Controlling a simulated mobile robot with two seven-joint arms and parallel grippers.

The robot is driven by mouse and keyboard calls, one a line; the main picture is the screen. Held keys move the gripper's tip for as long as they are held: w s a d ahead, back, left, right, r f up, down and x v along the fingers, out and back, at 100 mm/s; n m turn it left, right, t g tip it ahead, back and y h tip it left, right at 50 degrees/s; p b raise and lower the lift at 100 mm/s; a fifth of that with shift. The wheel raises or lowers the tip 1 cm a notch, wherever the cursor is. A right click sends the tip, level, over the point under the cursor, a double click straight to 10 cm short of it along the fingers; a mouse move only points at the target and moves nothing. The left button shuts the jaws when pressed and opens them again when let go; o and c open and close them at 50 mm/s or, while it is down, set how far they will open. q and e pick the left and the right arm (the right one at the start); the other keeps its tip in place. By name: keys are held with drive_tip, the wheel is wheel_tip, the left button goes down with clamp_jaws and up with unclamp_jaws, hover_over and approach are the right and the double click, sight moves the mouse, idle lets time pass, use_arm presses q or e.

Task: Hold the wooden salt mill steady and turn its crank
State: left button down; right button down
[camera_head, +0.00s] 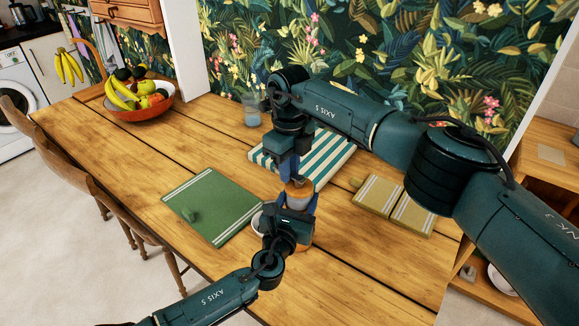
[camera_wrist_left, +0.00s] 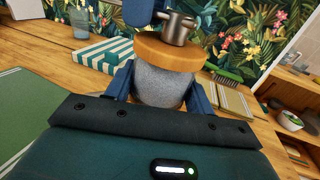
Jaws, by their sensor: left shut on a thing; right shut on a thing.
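The salt mill (camera_head: 299,193) stands on the wooden table, partly hidden by my arms in the head view. In the left wrist view its speckled grey body (camera_wrist_left: 160,86) has a wooden collar (camera_wrist_left: 168,54) and a metal crank (camera_wrist_left: 178,27) on top. My left gripper (camera_head: 302,212) is shut around the body, with one blue finger on each side. My right gripper (camera_head: 289,180) reaches down from above and is shut at the crank; its blue finger (camera_wrist_left: 142,12) shows beside the metal, but the exact grip is partly hidden.
A green striped cloth (camera_head: 225,206) lies left of the mill and a white-and-teal striped cloth (camera_head: 326,160) behind it. Beige cloths (camera_head: 411,208) lie right. A glass (camera_head: 252,114) and a fruit bowl (camera_head: 142,113) stand farther back. The left front tabletop is clear.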

drive_tip(key=shift+w+d+m, duration=0.1)
drive_tip(key=shift+m, duration=0.2)
drive_tip(key=m, duration=0.2)
drive_tip(key=shift+w+d+m, duration=0.2)
drive_tip(key=shift+w+m, duration=0.05)
drive_tip(key=shift+m, duration=0.15)
drive_tip(key=m, duration=0.1)
drive_tip(key=d+m, duration=0.1)
drive_tip(key=m, duration=0.1)
drive_tip(key=shift+w+m, duration=0.2)
drive_tip(key=shift+m, duration=0.1)
drive_tip(key=m, duration=0.3)
drive_tip(key=shift+d+m, duration=0.3)
drive_tip(key=shift+d, duration=0.05)
drive_tip(key=shift+d+m, duration=0.2)
drive_tip(key=shift+m, duration=0.5)
drive_tip(key=shift+d+m, duration=0.15)
drive_tip(key=shift+m, duration=0.55)
drive_tip(key=c, duration=1.3)
unclamp_jaws()
